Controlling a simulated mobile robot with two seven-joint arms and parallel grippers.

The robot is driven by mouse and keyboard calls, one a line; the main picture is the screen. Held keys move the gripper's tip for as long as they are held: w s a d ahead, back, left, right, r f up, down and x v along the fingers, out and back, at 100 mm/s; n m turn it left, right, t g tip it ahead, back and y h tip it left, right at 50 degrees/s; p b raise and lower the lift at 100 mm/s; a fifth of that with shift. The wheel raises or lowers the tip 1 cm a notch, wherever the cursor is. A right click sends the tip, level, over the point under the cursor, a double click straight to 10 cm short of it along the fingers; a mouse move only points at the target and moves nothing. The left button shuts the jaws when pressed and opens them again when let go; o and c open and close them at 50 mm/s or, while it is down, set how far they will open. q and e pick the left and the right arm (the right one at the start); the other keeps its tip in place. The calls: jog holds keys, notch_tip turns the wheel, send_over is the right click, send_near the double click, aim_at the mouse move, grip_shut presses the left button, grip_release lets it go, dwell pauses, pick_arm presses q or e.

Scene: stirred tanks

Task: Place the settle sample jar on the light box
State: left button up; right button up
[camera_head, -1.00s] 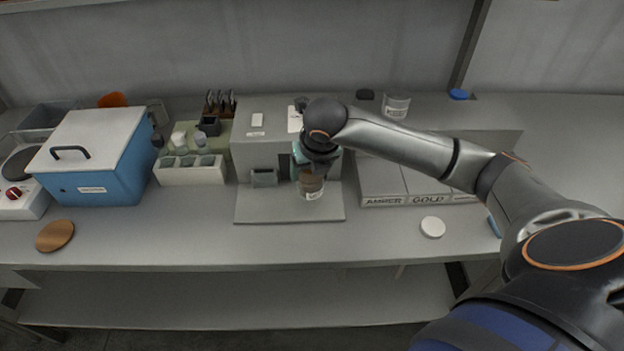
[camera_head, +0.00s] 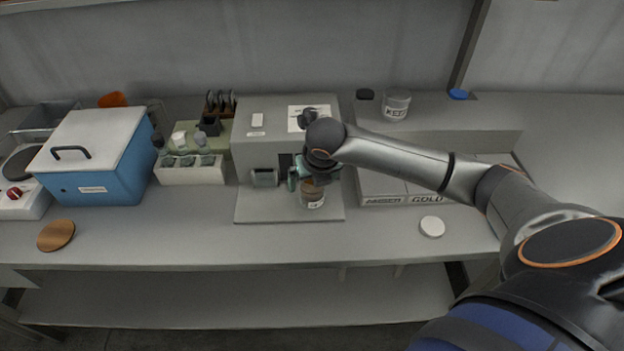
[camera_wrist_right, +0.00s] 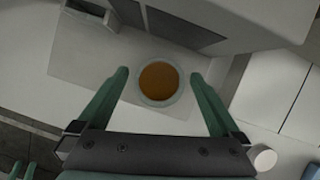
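The settle sample jar (camera_head: 312,198) is a small clear jar with brown contents and a white label. It stands upright on the flat grey plate (camera_head: 262,212) in front of a grey box-shaped unit (camera_head: 262,152), apparently the light box. In the right wrist view the jar (camera_wrist_right: 159,83) shows from above as a brown disc. My right gripper (camera_wrist_right: 160,76) is open, with a teal finger on each side of the jar and gaps between. Two teal tips at the lower left of that view (camera_wrist_right: 22,170) may be my left gripper; their state is unclear.
A blue box with a white lid (camera_head: 95,160) and a jar rack (camera_head: 190,172) stand left. A white disc (camera_head: 432,226) and a brown disc (camera_head: 56,235) lie near the front. A labelled jar (camera_head: 396,104) stands behind.

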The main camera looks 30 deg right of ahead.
jog(key=v, duration=1.2)
